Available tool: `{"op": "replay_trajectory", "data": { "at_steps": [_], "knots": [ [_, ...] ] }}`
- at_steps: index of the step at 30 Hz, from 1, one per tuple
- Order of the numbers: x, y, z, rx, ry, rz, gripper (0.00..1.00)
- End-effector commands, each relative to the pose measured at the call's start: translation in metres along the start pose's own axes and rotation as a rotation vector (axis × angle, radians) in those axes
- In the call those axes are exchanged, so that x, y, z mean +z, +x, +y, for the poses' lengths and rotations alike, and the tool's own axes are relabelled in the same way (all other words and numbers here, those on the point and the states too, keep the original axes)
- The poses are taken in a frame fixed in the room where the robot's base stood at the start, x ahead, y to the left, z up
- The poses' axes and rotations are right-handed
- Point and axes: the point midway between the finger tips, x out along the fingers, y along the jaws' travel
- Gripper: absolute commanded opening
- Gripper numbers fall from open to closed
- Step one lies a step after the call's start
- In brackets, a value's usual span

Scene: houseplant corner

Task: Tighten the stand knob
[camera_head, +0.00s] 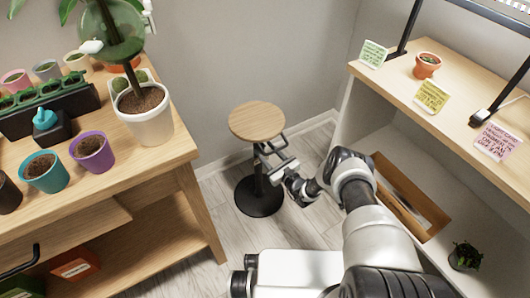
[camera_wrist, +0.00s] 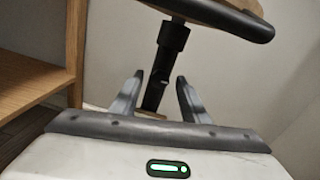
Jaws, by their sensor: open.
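The stand has a round wooden top (camera_head: 257,121), a thin dark post and a round black base (camera_head: 259,197) on the floor. I cannot make out the knob as a separate part. My gripper (camera_head: 268,158) is open beside the post, under the top. In the wrist view the post passes between the two fingers (camera_wrist: 160,78) in the picture; I cannot tell whether they touch it.
A wooden plant table (camera_head: 118,208) with several pots stands at the left.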

Motion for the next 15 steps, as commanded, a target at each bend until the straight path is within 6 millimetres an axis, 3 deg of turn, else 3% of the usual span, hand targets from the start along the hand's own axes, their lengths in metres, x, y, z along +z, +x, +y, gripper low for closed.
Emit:
{"op": "replay_trajectory", "data": {
  "at_steps": [11, 15],
  "knots": [
    [0.0005, 0.0076, -0.0003, -0.001, 0.0, 0.0, 0.41],
    [0.0005, 0.0075, -0.0003, -0.001, 0.0, 0.0, 0.21]
  ]
}}
